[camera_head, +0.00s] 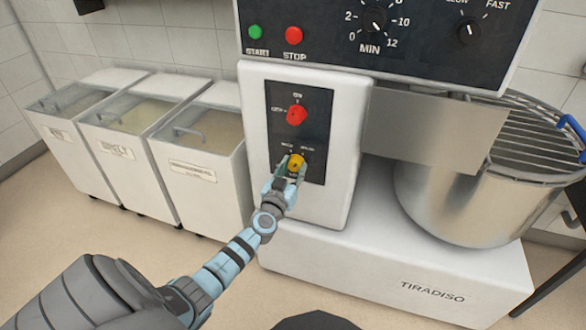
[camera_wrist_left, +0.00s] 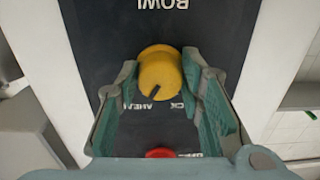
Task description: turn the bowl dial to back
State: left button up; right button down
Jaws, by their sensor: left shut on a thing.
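The bowl dial is a round yellow knob (camera_head: 296,163) low on the dark panel on the front of the mixer's column. It also shows in the left wrist view (camera_wrist_left: 161,72), where the panel lettering is upside down. My left gripper (camera_head: 293,166) reaches it from the front, with one finger on each side, shut on the knob. It shows in the left wrist view too (camera_wrist_left: 162,80). The dark mark on the knob points down in that view, between the words AHEAD and BACK, a little toward AHEAD. BACK is partly hidden by a finger. My right gripper is not in view.
A red knob (camera_head: 296,115) sits above the yellow one. Higher up are green START (camera_head: 255,32) and red STOP (camera_head: 293,36) buttons and a minute dial (camera_head: 374,19). A steel bowl (camera_head: 460,200) stands at right, several white bins (camera_head: 190,165) at left.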

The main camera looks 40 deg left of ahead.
pick_arm(q)
jog(key=shift+r+n, duration=0.1)
jog(key=shift+n, duration=0.2)
jog(key=shift+n+p, duration=0.35)
jog(key=shift+n, duration=0.55)
jog(key=n, duration=0.3)
jog(key=shift+p, duration=0.3)
jog(key=n, duration=0.3)
jog(key=shift+w+r+n, duration=0.1)
jog(key=shift+n, duration=1.6)
jog(key=o, duration=1)
jog(key=shift+r, duration=0.1)
jog(key=shift+o, duration=0.7)
jog(key=shift+d+f, duration=0.1)
jog(key=shift+f, duration=0.1)
